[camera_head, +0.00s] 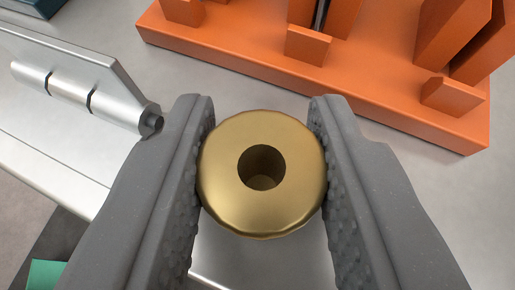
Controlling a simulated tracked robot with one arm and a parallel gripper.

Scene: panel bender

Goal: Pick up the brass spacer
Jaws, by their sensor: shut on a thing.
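The brass spacer (225,205) is a round, gold-coloured ring with a hole through its middle. It sits in the centre of the head camera view, with its flat face toward the camera. My gripper (262,170) has one grey textured finger on each side of it. Both fingers touch the spacer's sides, and the gripper is shut on it. The underside of the spacer is hidden, so I cannot tell whether it touches the surface below.
An orange stand (370,105) with upright blocks is behind the spacer at the upper right. A silver hinged metal part (75,88) lies at the left. A dark blue object (30,8) shows at the top left corner. Bare grey surface (215,65) lies between them.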

